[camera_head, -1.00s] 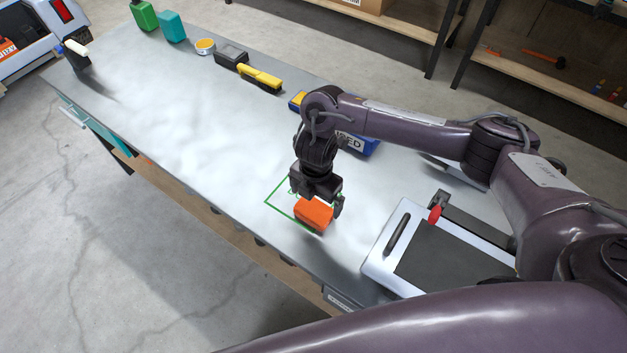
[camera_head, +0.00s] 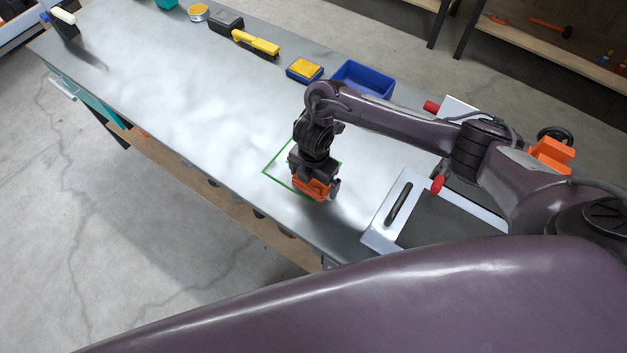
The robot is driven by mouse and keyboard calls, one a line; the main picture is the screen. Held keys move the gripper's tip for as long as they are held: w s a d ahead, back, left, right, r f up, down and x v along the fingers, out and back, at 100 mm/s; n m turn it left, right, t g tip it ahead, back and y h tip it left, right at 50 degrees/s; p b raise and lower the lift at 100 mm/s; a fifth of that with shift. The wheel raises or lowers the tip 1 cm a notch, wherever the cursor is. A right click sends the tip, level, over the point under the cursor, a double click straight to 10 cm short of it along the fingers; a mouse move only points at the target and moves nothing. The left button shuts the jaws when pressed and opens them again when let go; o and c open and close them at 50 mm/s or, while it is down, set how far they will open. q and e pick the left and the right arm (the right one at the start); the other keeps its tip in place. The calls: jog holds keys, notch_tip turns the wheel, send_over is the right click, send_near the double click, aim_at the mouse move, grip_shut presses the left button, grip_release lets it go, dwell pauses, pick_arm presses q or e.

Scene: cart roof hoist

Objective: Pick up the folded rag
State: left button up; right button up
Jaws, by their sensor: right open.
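The folded rag (camera_head: 311,188) is a small orange block-like bundle on the grey bench top, at the near corner of a green outlined square (camera_head: 276,156). My right gripper (camera_head: 314,184) points down over it, with its open fingers on either side of the rag. The gripper body hides the rag's top, and I cannot tell whether the fingers touch it. My left gripper is out of view.
A white-framed case with a dark panel (camera_head: 445,222) lies to the right of the gripper. A blue bin (camera_head: 363,79), a yellow-and-blue item (camera_head: 304,69) and a yellow brush (camera_head: 256,43) stand along the far edge. The bench's left half is mostly clear.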

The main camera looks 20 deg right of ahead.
jog(key=c, duration=0.7)
pick_arm(q)
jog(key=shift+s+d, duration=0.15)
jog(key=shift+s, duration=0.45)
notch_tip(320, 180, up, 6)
jog(key=p, duration=0.6)
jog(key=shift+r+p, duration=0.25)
jog(key=shift+p, duration=0.05)
pick_arm(e)
notch_tip(320, 180, up, 20)
